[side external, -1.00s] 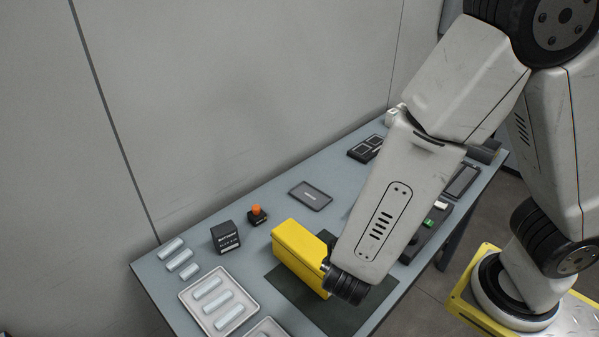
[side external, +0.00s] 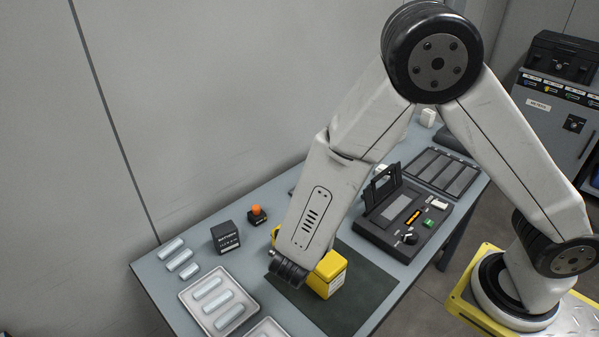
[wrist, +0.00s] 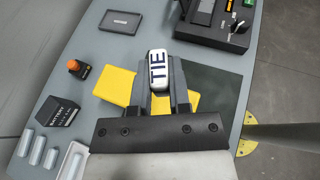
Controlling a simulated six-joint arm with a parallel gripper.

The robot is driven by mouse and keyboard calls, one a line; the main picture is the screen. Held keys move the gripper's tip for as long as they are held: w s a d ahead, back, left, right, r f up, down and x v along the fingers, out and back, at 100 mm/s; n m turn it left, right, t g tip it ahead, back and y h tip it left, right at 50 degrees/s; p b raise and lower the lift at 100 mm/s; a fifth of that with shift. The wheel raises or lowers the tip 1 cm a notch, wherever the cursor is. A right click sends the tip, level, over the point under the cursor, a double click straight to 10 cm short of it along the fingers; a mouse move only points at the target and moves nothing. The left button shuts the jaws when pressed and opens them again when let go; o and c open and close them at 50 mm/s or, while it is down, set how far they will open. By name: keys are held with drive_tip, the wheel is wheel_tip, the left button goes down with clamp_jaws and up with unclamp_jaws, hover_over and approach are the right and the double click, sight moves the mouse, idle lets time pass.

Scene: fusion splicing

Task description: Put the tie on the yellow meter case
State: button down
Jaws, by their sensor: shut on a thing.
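The yellow meter case (side external: 329,275) lies on the dark mat, partly hidden behind my arm in the side view. It also shows below my gripper in the wrist view (wrist: 117,86). My gripper (wrist: 160,84) is shut on the tie (wrist: 157,67), a small white block with "TIE" in dark letters. In the wrist view the tie is over the yellow case; I cannot tell whether it touches it. In the side view my arm hides the fingers and the tie.
A battery box (side external: 226,238) and an orange-topped item (side external: 257,214) stand left of the case. A tray with pale cylinders (side external: 218,304) is at the front left. An open black kit (side external: 404,222) lies to the right. The mat's right part (side external: 362,290) is clear.

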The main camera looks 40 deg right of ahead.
drive_tip(key=shift+w+a+f, duration=0.2)
drive_tip(key=shift+w+f, duration=0.8)
drive_tip(key=shift+f, duration=0.25)
drive_tip(key=shift+w+a+f, duration=0.15)
drive_tip(key=shift+w+f, duration=0.85)
drive_tip(key=shift+f, duration=0.25)
drive_tip(key=shift+f, duration=0.1)
drive_tip(key=shift+w+f, duration=0.25)
drive_tip(key=shift+f, duration=1.5)
drive_tip(key=shift+f, duration=0.15)
drive_tip(key=c, duration=0.6)
unclamp_jaws()
